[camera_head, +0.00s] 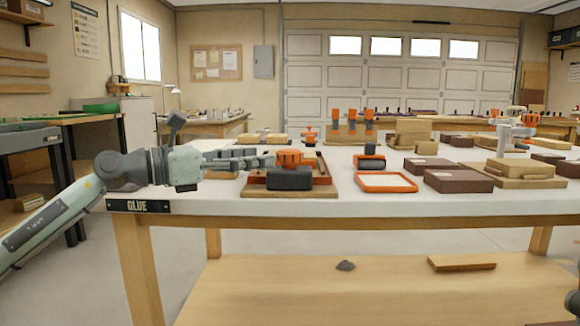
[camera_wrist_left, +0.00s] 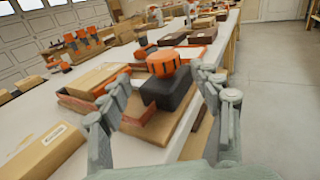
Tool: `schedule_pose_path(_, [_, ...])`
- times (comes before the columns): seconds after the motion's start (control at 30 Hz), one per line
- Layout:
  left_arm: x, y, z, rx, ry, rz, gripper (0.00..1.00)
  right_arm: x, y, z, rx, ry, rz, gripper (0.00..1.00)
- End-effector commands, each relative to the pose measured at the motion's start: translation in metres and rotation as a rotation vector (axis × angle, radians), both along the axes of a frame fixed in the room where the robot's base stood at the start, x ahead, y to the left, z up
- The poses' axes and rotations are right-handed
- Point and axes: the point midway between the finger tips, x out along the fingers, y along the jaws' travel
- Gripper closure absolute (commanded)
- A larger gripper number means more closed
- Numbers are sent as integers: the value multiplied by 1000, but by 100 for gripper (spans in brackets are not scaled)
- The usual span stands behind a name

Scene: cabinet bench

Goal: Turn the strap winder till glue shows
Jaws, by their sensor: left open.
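The strap winder, a dark grey block (camera_head: 289,179) with an orange knob (camera_head: 290,158) on top, sits at the front of a wooden board (camera_head: 245,190) near the table's front edge. In the left wrist view the orange knob (camera_wrist_left: 168,64) and dark block (camera_wrist_left: 168,92) lie ahead, between my fingers. My left gripper (camera_head: 266,160) is open and comes in level from the left, its fingertips close to the knob; contact cannot be told. No glue is visible around the winder.
To the right are an orange-framed tray (camera_head: 387,182), another orange-topped dark block (camera_head: 370,158) and brown boxes (camera_head: 458,181). A cardboard box (camera_wrist_left: 40,150) lies at lower left in the wrist view.

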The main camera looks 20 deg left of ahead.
Motion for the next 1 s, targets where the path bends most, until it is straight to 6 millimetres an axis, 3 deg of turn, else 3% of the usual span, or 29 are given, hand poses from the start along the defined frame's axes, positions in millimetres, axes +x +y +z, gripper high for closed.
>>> schedule_pose_path(0.17, [7,-14,5,-13,-10,3,36,-4,-2,2,10,-13,-2,60])
schedule_pose_path(0.5, [45,-50,3,-13,-9,2,36,-5,-3,0,20,0,-3,60])
schedule_pose_path(0.9, [53,-57,2,-9,-8,4,36,-5,-3,0,20,1,-3,60])
schedule_pose_path(1.0, [53,-57,2,-9,-8,4,46,-5,-3,0,20,1,-3,60])
